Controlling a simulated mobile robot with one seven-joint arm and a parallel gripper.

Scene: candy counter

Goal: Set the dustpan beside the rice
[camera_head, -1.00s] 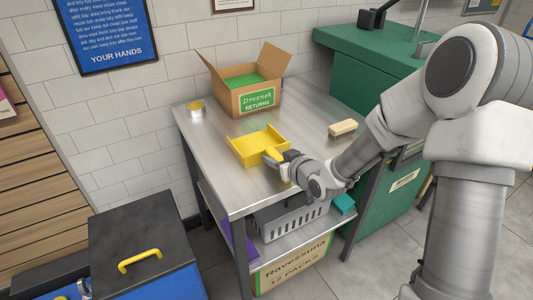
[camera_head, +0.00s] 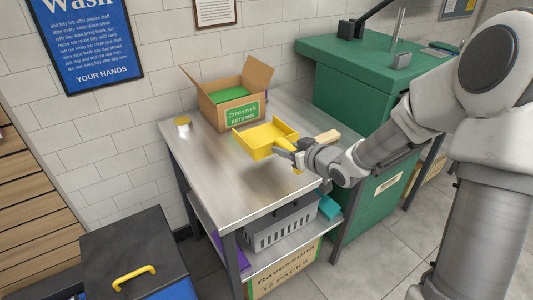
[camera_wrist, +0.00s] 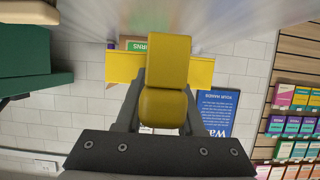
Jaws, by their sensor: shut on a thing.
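The yellow dustpan (camera_head: 262,135) is an open tray with a handle, held over the steel table in the head view. My gripper (camera_head: 291,152) is shut on its handle from the right. The pan seems to hang a little above the tabletop, with a soft shadow below it. In the wrist view, the handle of the dustpan (camera_wrist: 205,70) sits between the fingers of my gripper (camera_wrist: 164,105), with the pan beyond.
An open cardboard returns box (camera_head: 222,112) stands at the back of the steel table (camera_head: 210,165). A tan block (camera_head: 327,136) lies right of the dustpan. A grey basket (camera_head: 283,228) is on the lower shelf. The table's left and front are clear. A green counter (camera_head: 345,75) stands right.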

